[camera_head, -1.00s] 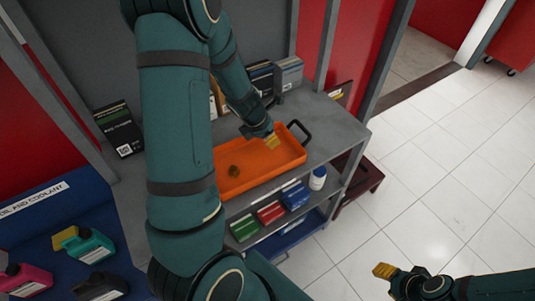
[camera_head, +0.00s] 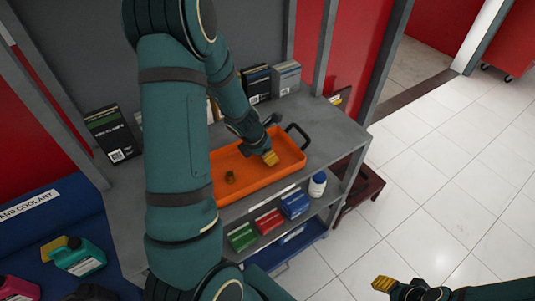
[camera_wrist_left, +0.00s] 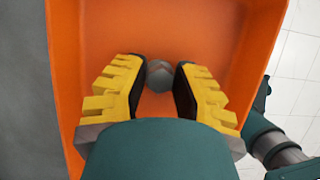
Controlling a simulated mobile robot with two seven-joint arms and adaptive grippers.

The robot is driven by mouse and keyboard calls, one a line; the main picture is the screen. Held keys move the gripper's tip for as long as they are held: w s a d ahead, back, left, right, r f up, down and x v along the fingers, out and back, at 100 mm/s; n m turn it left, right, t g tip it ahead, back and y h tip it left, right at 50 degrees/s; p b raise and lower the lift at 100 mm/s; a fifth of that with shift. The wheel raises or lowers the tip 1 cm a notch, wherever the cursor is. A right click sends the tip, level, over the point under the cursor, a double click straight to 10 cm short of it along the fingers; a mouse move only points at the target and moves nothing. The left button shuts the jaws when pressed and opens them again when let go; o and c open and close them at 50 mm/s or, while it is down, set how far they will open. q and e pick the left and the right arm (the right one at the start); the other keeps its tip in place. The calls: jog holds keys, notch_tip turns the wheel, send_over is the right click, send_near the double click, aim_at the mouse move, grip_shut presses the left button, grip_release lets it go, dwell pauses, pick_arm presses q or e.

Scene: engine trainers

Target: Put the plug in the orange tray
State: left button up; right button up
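The orange tray (camera_head: 255,184) lies on the grey shelf unit's top. It also shows in the left wrist view (camera_wrist_left: 215,30). My left gripper (camera_head: 270,158) is over the right part of the tray, yellow fingers pointing down. In the left wrist view (camera_wrist_left: 162,80) the fingers are a little apart, with a small grey plug (camera_wrist_left: 159,74) between their tips, seemingly touching both. The plug is hidden in the head view. My right gripper (camera_head: 382,284) is low at the right, over the floor, with nothing visible in it; its finger gap cannot be seen.
A small brownish piece (camera_head: 229,176) lies in the tray's left part. Dark boxes stand behind the tray. Green, red and blue boxes (camera_head: 269,220) and a white bottle (camera_head: 317,184) stand on the shelf below. A teal jug (camera_head: 77,256) stands at the left.

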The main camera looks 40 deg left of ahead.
pick_arm(q)
jog(key=shift+o, duration=0.7)
jog(key=shift+r, duration=0.2)
jog(key=p+v, duration=0.7)
jog(key=v, duration=0.5)
jog(key=shift+s, duration=0.1)
